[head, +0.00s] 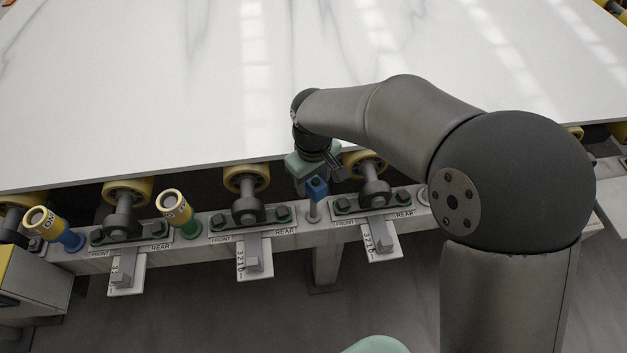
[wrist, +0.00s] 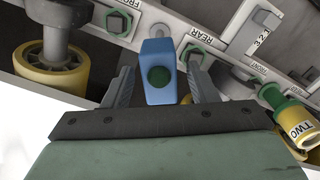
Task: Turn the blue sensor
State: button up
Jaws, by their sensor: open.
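The blue sensor (head: 316,187) is a small block on a grey post on the rail, between two roller brackets in the head view. In the wrist view the blue sensor (wrist: 157,54) shows a dark green round face. My gripper (head: 318,173) is right at the sensor, over the slab's near edge. In the wrist view my gripper (wrist: 160,68) is open, with one finger on each side of the block. Small gaps show between fingers and block; the sensor's far side is hidden.
The white stone slab (head: 130,80) lies on yellow rollers (head: 246,177) behind the rail. Two yellow-topped cylinders stand left on the rail, one with a blue base (head: 70,240) and one with a green base (head: 188,228). Scale plates (head: 255,262) jut out in front.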

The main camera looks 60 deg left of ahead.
jog(key=shift+f, duration=0.7)
jog(key=c, duration=1)
jog(key=shift+m, duration=0.4)
jog(key=shift+m+b, duration=0.85)
jog(key=shift+m, duration=0.35)
jog(key=shift+m+b, duration=0.45)
jog(key=shift+m, duration=0.75)
jog(key=shift+r, duration=0.1)
